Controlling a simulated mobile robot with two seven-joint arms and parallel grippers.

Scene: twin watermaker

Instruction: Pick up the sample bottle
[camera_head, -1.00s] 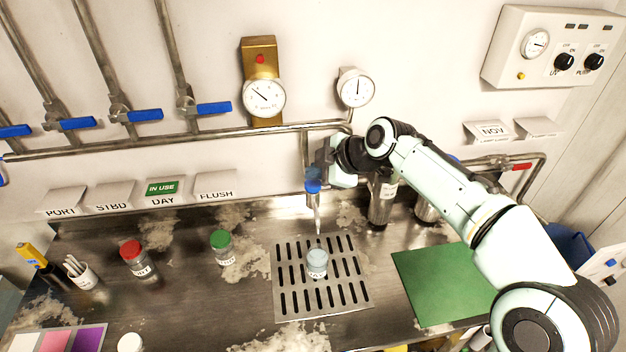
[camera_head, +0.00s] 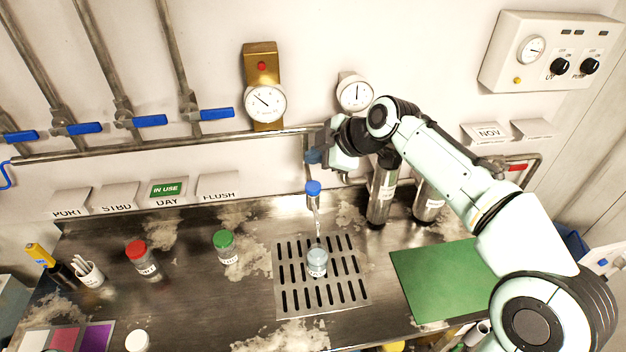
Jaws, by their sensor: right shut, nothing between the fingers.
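The sample bottle (camera_head: 317,263) is a small clear bottle with a label. It stands upright on the slotted drain grate (camera_head: 290,301), under the blue-topped tap (camera_head: 313,188), and a thin stream of water falls from the tap into it. My right gripper (camera_head: 314,158) is shut and empty, by the wall just above and behind the tap's blue knob, apart from the bottle. Its fingertips are dark and small in the picture. My left gripper is not in view.
A red-capped bottle (camera_head: 142,259) and a green-capped bottle (camera_head: 226,247) stand left of the grate. A green mat (camera_head: 437,281) lies to the right. Metal cylinders (camera_head: 380,190) stand behind, below my right arm. A cup of sticks (camera_head: 89,273) is at far left.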

